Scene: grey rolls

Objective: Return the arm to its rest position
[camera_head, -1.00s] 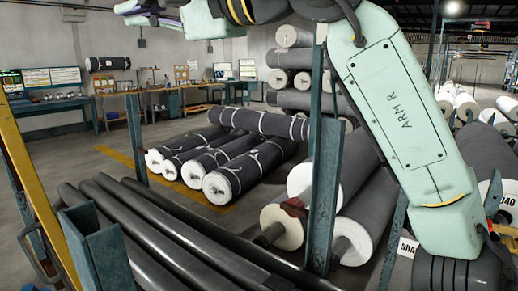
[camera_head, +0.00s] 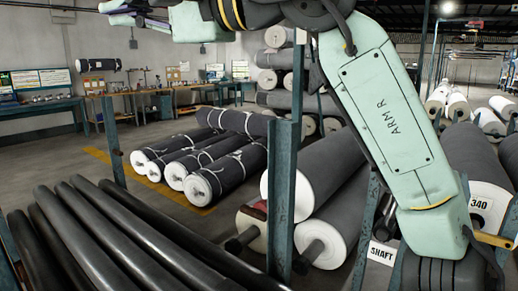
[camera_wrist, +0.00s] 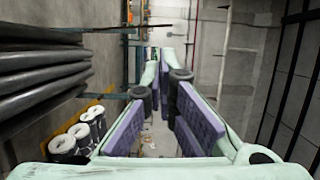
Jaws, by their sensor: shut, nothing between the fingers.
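My arm (camera_head: 385,120), pale green with dark joints, rises from the lower right of the head view and bends left at the top. My gripper (camera_head: 128,14) is at the top left edge of the head view, with purple pads and partly cut off by the frame. In the wrist view my gripper (camera_wrist: 163,78) shows its green fingers and purple pads, pointing away from the camera. It is shut with nothing held. No thing touches the fingers. The upper arm joint is partly cut off by the top edge.
Dark bare rolls (camera_head: 130,235) lie at the lower left. A blue-grey post (camera_head: 283,195) stands before large grey rolls (camera_head: 335,205). Wrapped rolls (camera_head: 228,170) lie on the floor behind. Numbered rolls (camera_head: 480,165) are close to my arm at the right. Workbenches line the back wall.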

